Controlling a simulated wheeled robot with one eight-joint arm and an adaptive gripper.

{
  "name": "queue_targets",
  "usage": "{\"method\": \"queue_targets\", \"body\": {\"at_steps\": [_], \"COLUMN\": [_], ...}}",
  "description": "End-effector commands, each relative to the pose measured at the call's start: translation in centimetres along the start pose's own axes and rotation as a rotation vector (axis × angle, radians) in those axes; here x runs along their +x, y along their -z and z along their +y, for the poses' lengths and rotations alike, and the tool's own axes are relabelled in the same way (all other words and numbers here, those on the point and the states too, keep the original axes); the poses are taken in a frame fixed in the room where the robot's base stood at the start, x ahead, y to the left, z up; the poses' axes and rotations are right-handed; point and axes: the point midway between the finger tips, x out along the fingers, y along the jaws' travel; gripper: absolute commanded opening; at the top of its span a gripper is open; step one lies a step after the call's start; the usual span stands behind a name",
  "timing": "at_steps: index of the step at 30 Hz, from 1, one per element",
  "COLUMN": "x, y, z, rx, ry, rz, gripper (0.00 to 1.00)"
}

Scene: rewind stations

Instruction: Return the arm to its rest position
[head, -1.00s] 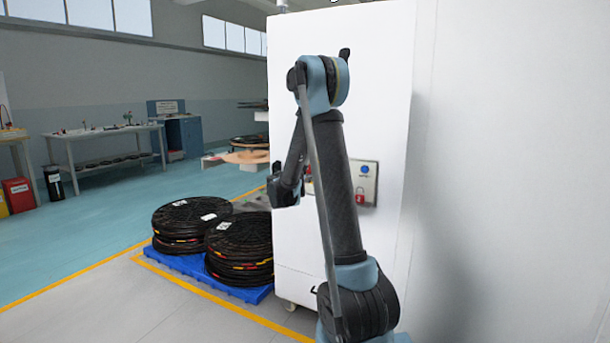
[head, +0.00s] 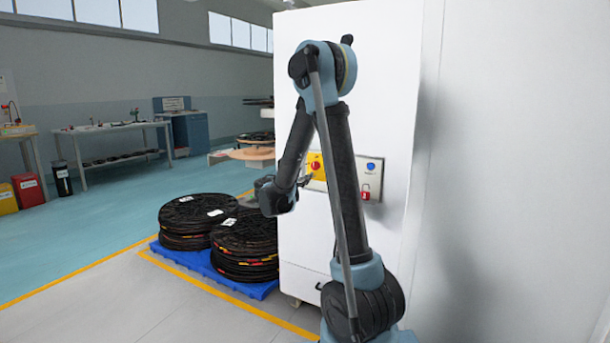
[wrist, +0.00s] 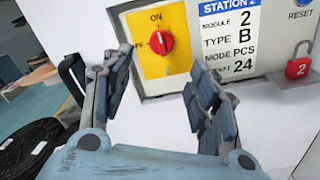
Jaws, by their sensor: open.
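My arm stands folded in front of a white cabinet (head: 300,240) in the head view, with its forearm slanting down to the left. My gripper (wrist: 160,95) is open and empty in the wrist view, its two fingers well apart. It faces the cabinet's control panel. In the head view the gripper is mostly hidden behind my forearm. A red rotary switch (wrist: 160,43) on a yellow plate sits ahead of the fingers, apart from them. A red padlock (wrist: 298,67) hangs at the panel's right; it also shows in the head view (head: 366,196).
Stacks of black coils (head: 197,222) stand on a blue pallet (head: 213,272) left of the cabinet. A white wall fills the right. A workbench (head: 110,130) and bins (head: 28,190) stand far left. The floor (head: 90,215) between is clear.

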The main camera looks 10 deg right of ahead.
Motion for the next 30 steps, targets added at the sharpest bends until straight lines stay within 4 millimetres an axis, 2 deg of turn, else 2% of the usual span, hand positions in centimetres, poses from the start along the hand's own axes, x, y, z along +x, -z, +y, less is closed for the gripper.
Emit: {"method": "queue_targets", "body": {"at_steps": [6, 16, 19, 23, 30], "x": [-1.2, -1.3, -1.2, -1.3, -2.3], "y": [0.0, 0.0, -0.5, -1.7, -4.4], "z": [0.0, -0.1, -0.7, -2.9, -9.2], "rx": [0.0, 0.002, 0.023, 0.102, 0.332], "ry": [-0.001, 0.001, 0.017, 0.075, 0.243], "rz": [0.0, 0.001, 0.01, 0.046, 0.134], "gripper": [0.54, 0.54, 0.54, 0.54, 0.54]}}
